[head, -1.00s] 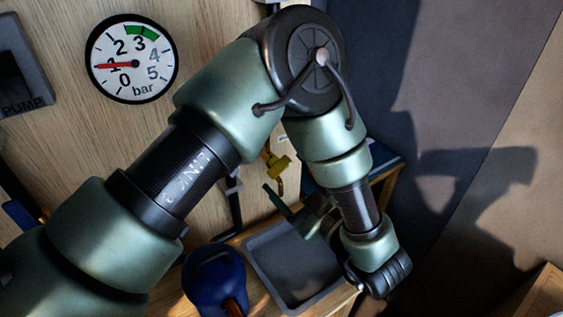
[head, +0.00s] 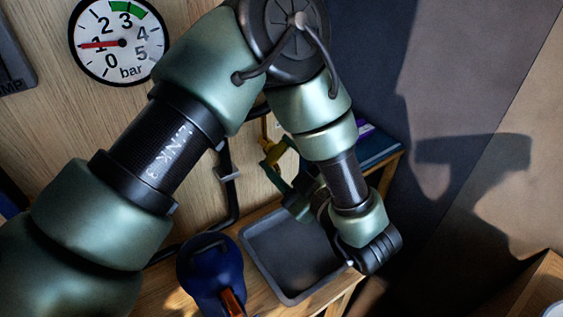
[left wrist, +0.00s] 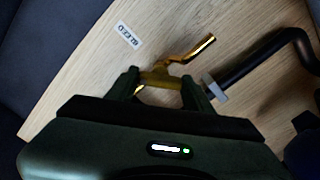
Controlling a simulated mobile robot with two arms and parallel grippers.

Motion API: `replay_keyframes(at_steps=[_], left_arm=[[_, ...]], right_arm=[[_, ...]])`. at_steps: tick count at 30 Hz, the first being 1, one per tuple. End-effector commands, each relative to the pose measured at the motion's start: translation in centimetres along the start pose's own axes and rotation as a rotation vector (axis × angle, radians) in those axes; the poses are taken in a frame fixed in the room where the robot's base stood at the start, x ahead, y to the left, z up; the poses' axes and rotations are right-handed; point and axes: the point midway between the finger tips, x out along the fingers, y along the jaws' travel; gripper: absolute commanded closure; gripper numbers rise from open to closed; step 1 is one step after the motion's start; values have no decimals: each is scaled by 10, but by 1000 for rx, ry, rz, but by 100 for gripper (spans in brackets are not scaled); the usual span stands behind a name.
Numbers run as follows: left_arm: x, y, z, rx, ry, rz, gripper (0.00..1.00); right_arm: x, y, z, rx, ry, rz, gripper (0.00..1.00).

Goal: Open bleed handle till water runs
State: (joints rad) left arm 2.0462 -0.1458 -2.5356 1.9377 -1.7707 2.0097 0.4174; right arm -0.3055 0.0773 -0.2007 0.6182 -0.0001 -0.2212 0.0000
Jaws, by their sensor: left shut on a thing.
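The brass bleed valve (head: 272,150) is on the wooden wall above the grey tray (head: 253,262), partly hidden by my left arm in the head view. In the left wrist view, the yellow bleed handle (left wrist: 160,79) lies between the two green fingers of my left gripper (left wrist: 163,84). The gripper is shut on it; it also shows in the head view (head: 282,172). My right gripper is out of view.
The pressure gauge (head: 122,42) has its red needle near 1 bar. A black pipe (left wrist: 258,64) runs beside the valve. A blue object with an orange part (head: 212,268) stands left of the tray on the wooden bench. The tray's visible floor is bare.

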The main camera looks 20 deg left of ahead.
Motion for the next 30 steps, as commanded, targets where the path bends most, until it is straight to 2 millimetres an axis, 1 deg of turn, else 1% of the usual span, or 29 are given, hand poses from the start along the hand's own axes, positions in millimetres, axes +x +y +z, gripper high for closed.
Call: replay_keyframes(at_steps=[1,2,5,12,13,14,15,25,30], left_arm=[[0,-3,4,-41,1,1,90],[0,-3,4,-61,1,1,90],[0,-1,1,-93,0,1,90],[0,0,1,-93,-2,0,90],[0,0,1,-92,-2,0,41],[0,0,1,-92,-2,0,32],[0,0,1,-92,-2,0,27],[-1,0,1,-92,-1,1,27],[-13,5,5,-94,0,2,27]], right_arm=[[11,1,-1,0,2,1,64],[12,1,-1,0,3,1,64],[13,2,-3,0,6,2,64],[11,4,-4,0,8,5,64],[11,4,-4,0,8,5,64],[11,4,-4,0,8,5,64],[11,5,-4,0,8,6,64],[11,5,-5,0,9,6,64],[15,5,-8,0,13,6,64]])
